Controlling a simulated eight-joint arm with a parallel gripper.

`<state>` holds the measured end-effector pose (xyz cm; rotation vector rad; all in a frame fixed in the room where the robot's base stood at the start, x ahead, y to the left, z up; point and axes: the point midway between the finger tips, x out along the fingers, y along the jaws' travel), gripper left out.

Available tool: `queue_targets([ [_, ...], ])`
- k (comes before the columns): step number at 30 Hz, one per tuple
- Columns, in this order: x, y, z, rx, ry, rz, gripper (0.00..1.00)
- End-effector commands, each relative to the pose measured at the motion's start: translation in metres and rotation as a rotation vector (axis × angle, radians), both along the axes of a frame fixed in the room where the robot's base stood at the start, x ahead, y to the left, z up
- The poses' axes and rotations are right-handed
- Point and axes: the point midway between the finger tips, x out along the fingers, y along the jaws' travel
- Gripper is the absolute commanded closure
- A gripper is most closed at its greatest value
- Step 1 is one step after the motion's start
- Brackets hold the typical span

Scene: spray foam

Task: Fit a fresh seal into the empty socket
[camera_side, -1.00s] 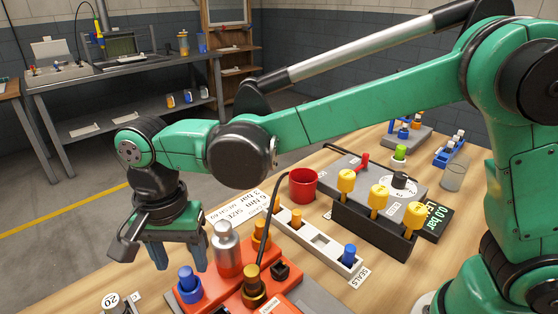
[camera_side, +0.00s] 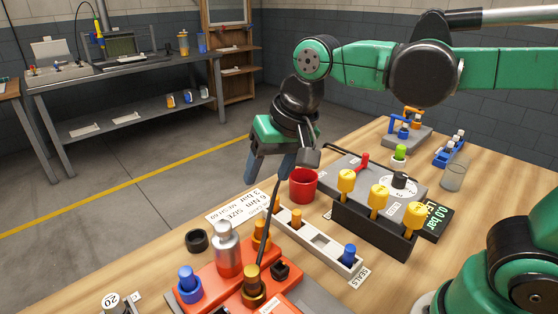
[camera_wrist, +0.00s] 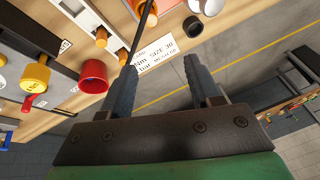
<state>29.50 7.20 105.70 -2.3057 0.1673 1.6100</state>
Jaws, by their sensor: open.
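The white seal rack (camera_side: 318,241) lies mid-table, with an orange seal (camera_side: 297,217) at its far end and a blue seal (camera_side: 349,254) at its near end; slots between look empty.
A red cup (camera_side: 303,185) stands beyond the rack. A black ring (camera_side: 197,240) lies on the table left of the bottle. A dark rod or cable (camera_side: 270,225) rises from the block past the rack.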

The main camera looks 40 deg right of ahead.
Motion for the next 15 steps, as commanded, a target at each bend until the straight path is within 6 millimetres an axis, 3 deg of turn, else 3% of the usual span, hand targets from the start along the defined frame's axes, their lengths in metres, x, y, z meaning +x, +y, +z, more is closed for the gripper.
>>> queue_targets([
  [1, -0.009, -0.019, -0.008, -0.029, -0.055, 0.039, 0.44],
  [3, -0.018, -0.039, -0.018, -0.082, -0.129, 0.107, 0.44],
  [6, -0.029, -0.058, -0.031, -0.155, -0.204, 0.181, 0.44],
  [15, -0.038, -0.073, -0.043, -0.238, -0.27, 0.254, 0.44],
])
